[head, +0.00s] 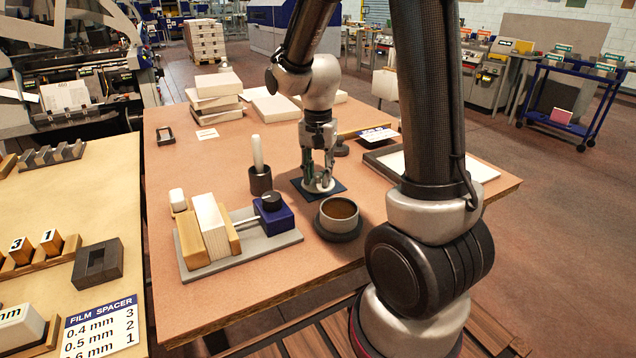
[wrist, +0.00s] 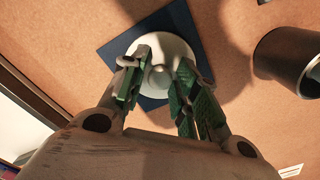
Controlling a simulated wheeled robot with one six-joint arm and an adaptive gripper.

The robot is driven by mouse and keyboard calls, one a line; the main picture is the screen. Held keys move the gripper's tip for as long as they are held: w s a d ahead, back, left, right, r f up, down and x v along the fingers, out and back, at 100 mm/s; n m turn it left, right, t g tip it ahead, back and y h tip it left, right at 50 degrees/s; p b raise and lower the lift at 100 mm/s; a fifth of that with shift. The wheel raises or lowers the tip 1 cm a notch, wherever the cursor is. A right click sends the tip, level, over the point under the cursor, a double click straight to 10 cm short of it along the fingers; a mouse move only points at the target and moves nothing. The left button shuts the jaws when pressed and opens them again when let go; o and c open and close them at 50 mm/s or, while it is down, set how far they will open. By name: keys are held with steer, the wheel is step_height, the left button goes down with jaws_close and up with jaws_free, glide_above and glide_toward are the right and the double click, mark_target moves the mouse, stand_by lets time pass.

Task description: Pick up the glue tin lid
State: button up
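The glue tin lid is a pale round disc with a small knob in its middle; in the head view the lid (head: 312,190) lies on a dark blue square mat (head: 335,195). In the wrist view the lid (wrist: 170,46) lies flat on the same mat (wrist: 125,31). My gripper (head: 318,180) points down over the lid. In the wrist view my gripper (wrist: 157,72) is open, with one finger on each side of the knob (wrist: 158,78) and a gap to each. The glue tin (head: 340,214), open with brown contents, stands in front, right of the lid.
A dark cup (head: 260,182) holding a pale upright stick stands left of the lid. A grey board (head: 240,255) carries a pressed book block and a blue box (head: 273,216). A framed white stack (head: 435,165) lies right, and white stacks (head: 215,95) lie behind.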

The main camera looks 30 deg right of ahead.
steer(key=c, duration=0.4)
